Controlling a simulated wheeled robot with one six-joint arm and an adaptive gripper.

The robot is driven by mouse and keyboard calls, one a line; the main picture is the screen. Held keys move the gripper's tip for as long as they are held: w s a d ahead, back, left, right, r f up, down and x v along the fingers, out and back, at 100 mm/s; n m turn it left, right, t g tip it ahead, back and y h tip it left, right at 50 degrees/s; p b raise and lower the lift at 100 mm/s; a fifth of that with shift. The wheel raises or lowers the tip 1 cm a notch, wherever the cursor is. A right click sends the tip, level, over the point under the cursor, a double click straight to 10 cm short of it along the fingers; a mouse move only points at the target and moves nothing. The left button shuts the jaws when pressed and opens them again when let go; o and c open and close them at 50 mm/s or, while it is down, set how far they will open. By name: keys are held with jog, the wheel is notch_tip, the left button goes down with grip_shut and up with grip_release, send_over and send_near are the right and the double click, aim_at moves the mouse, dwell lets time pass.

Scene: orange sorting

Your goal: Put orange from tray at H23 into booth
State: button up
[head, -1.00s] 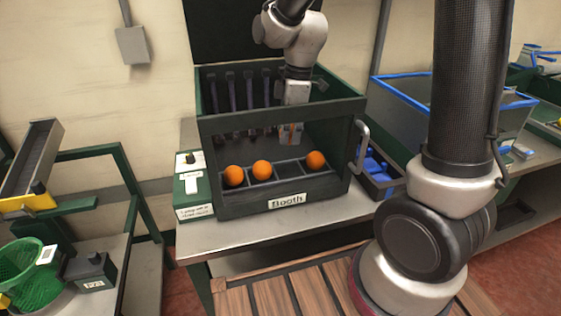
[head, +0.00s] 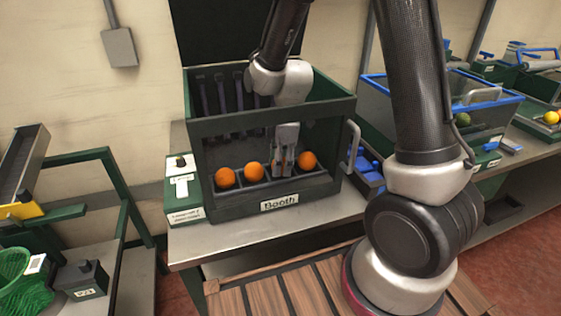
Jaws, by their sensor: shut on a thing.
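The booth (head: 215,204) is a dark green open-topped box labelled "Booth", with a row of compartments along its floor. Three oranges show in it: one at the left (head: 225,177), one just right of it (head: 253,171), and one at the right (head: 307,160). My gripper (head: 282,170) reaches down inside the booth, fingers low over the compartment between the second and the right orange. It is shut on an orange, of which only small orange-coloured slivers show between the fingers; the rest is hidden.
A booth handle (head: 351,145) sticks out at right. A blue-rimmed bin (head: 440,84) and blue items stand further right. A green basket (head: 14,278) is at lower left.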

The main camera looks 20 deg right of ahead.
jog(key=shift+f, duration=0.15)
jog(key=o, duration=1)
jog(key=r, duration=0.4)
jog(key=d+r, duration=0.1)
jog(key=r, duration=0.7)
jog(key=shift+s+d+r, duration=0.1)
jog(key=shift+d+r, duration=0.05)
jog(key=shift+d, duration=0.05)
